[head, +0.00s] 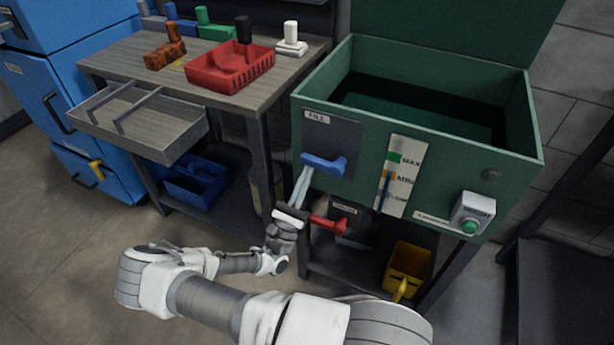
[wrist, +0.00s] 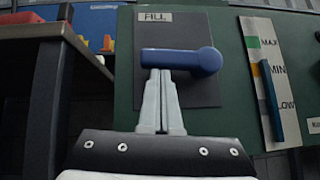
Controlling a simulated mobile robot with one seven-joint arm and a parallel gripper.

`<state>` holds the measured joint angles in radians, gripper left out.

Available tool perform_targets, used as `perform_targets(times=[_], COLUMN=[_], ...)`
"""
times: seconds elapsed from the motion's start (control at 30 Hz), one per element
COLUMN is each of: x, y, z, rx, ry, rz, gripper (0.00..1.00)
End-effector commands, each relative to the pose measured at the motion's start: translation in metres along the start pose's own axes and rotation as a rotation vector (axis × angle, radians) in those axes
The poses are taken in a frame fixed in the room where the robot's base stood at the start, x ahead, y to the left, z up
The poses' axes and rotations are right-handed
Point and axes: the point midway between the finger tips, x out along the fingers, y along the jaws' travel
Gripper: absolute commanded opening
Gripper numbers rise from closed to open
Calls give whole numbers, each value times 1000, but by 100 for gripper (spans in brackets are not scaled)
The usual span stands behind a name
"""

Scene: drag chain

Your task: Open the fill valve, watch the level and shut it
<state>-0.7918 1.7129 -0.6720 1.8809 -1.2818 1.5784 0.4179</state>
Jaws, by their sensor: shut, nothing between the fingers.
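The blue fill valve handle (head: 322,163) lies about level on the grey plate under the FILL label on the green tank (head: 430,152). In the wrist view the handle (wrist: 180,58) runs left from its round hub. My gripper (head: 305,172) is shut and empty. Its fingertips (wrist: 160,76) are just under the handle's left part; I cannot tell whether they touch it. The level gauge (head: 402,180), marked MAX, MIN and LOW, shows a blue column reaching about the yellow MIN mark. It also shows in the wrist view (wrist: 268,85).
A red handle (head: 329,223) sits just below my gripper. A grey box with a green button (head: 471,213) is on the tank's right front. A workbench (head: 120,60) with a red basket (head: 230,70) and an open drawer (head: 140,120) stands left. A yellow bin (head: 408,270) is below.

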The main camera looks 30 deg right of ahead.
Motion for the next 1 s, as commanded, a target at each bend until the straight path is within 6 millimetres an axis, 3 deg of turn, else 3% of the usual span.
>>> perform_targets(times=[0.6,1.0], x=[28,49], y=[14,11], z=[28,49], rx=[346,613], ry=[-2,-3], rz=[-347,-616], gripper=[0,0])
